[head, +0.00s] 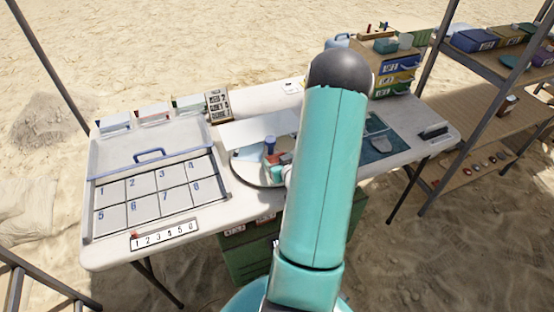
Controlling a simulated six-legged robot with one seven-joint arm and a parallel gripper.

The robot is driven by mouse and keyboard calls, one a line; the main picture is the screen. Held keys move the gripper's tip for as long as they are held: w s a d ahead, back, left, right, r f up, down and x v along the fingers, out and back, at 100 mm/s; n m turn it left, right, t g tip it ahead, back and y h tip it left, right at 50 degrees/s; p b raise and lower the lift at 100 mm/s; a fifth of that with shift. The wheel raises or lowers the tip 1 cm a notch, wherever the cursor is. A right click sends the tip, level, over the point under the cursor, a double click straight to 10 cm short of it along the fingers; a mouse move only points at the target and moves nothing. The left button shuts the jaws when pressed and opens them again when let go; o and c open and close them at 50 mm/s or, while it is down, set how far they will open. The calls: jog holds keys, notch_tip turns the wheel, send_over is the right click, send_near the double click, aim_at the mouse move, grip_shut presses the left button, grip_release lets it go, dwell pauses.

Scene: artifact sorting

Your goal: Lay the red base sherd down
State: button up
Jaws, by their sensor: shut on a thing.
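My teal arm link (318,180) rises through the middle of the view and covers part of the table. My gripper cannot be made out; the end of my arm appears hidden behind this link. A small red-brown piece (284,158) shows just left of the link, over a round light board with a dark rim (243,172). It may be the red base sherd, but it is too small to be sure, and I cannot tell whether it is held or resting. A small blue upright item (270,144) and a teal patch (277,172) are close by.
A tray with numbered cells (150,172) lies at left on the white table (105,255), with a number strip (165,234) in front. Small bins (155,116) and a lettered sign (218,106) stand behind. A dark blue mat (380,146) lies right. Shelves (490,105) stand far right.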

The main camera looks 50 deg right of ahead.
jog(key=shift+s+f, duration=0.1)
jog(key=shift+f, duration=0.35)
jog(key=shift+f, duration=0.15)
jog(key=o, duration=1.1)
